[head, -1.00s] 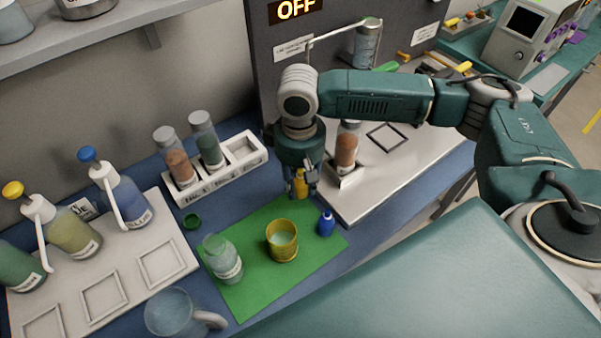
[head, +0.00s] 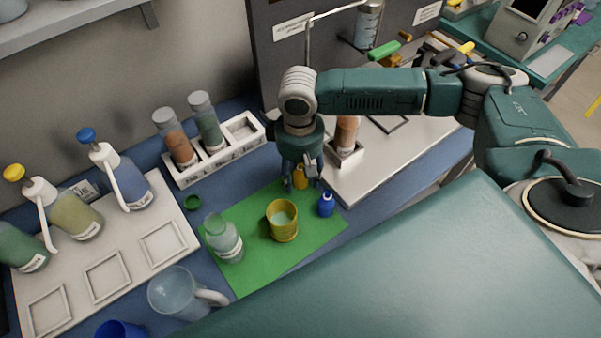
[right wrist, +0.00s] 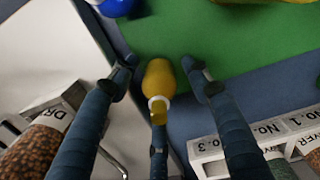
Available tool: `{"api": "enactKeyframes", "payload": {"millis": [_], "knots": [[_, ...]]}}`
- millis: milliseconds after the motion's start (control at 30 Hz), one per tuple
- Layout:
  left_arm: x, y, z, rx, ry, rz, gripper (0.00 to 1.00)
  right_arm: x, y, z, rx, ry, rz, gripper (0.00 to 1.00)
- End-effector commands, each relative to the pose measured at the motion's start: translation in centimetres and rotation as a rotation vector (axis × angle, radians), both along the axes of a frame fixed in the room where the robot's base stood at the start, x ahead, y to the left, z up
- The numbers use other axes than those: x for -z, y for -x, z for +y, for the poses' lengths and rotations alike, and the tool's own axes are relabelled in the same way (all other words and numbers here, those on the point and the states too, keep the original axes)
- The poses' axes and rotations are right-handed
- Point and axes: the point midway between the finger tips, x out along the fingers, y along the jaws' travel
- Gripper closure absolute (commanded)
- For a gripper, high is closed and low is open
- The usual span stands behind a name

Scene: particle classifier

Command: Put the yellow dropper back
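The small yellow dropper (head: 300,178) is upright by the back edge of the green mat (head: 275,270). In the right wrist view the dropper (right wrist: 159,80) sits between my fingers, nozzle towards the camera. My right gripper (head: 302,184) points down over it. In the wrist view my right gripper (right wrist: 162,72) is open, with narrow gaps on both sides of the dropper. A third finger is behind the nozzle, and I cannot tell if it touches. My left gripper is not in view.
A labelled bottle rack (head: 221,168) is behind to the left. A white board (head: 342,193) borders the mat's right. A glass mug (head: 176,312) is in front.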

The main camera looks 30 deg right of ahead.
Motion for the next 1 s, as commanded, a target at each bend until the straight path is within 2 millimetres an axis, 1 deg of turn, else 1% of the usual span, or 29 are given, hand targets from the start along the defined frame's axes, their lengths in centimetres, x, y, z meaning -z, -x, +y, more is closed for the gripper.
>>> {"api": "enactKeyframes", "payload": {"millis": [267, 367, 467, 700, 800, 900, 1000], "knots": [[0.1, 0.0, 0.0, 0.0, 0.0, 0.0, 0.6, -0.2, 0.0, 0.0, 0.0, 0.0, -0.001, 0.52], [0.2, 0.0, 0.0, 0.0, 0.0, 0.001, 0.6, -1.1, -0.1, 0.0, 0.001, 0.0, -0.002, 0.52], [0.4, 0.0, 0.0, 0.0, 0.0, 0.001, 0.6, -2.7, -0.1, 0.0, 0.0, -0.001, -0.004, 0.52], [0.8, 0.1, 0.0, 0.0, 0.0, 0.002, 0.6, -7.9, -0.2, 0.1, 0.0, -0.001, -0.005, 0.52], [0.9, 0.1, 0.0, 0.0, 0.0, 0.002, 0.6, -9.8, -0.1, 0.1, 0.0, -0.001, -0.003, 0.52], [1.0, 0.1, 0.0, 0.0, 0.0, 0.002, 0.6, -11.1, -0.1, 0.1, 0.001, 0.0, -0.001, 0.52], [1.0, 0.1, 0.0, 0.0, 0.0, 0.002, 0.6, -11.9, -0.1, 0.1, 0.001, 0.0, -0.001, 0.52]]}}
